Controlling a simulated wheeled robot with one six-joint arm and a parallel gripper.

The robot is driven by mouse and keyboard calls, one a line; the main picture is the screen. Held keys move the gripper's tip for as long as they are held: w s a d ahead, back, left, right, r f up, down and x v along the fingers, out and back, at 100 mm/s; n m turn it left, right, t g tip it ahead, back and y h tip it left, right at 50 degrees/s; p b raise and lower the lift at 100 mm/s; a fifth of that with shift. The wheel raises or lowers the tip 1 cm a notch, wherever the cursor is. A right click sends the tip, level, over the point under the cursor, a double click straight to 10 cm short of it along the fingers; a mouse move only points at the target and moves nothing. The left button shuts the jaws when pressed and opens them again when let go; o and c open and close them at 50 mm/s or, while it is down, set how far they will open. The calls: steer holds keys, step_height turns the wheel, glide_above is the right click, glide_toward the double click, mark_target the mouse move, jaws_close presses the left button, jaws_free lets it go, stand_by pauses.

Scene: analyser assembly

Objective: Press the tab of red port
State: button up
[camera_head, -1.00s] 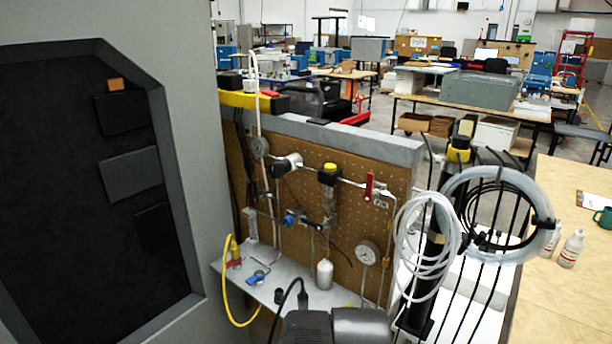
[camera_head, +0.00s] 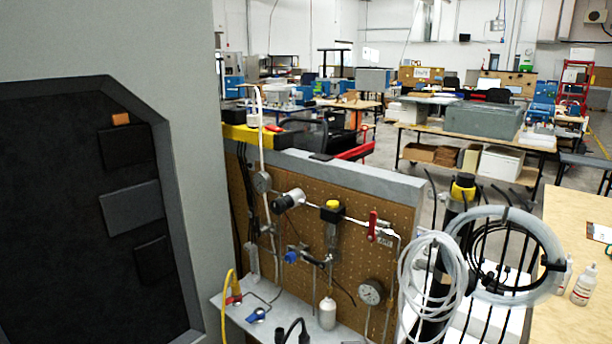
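A red port (camera_head: 234,299) sits on the left end of the grey shelf (camera_head: 262,318), below the pegboard, with a yellow tube rising from it and looping down to the left. Its tab is too small to make out. A blue port (camera_head: 257,315) lies just right of it on the same shelf. My gripper's fingers are not in view.
The pegboard (camera_head: 330,255) carries a pressure gauge (camera_head: 371,292), a red-handled valve (camera_head: 372,226) and a white bottle (camera_head: 327,313). Coiled clear tubing (camera_head: 432,290) hangs at the right. A grey cabinet wall (camera_head: 190,180) closes off the left side.

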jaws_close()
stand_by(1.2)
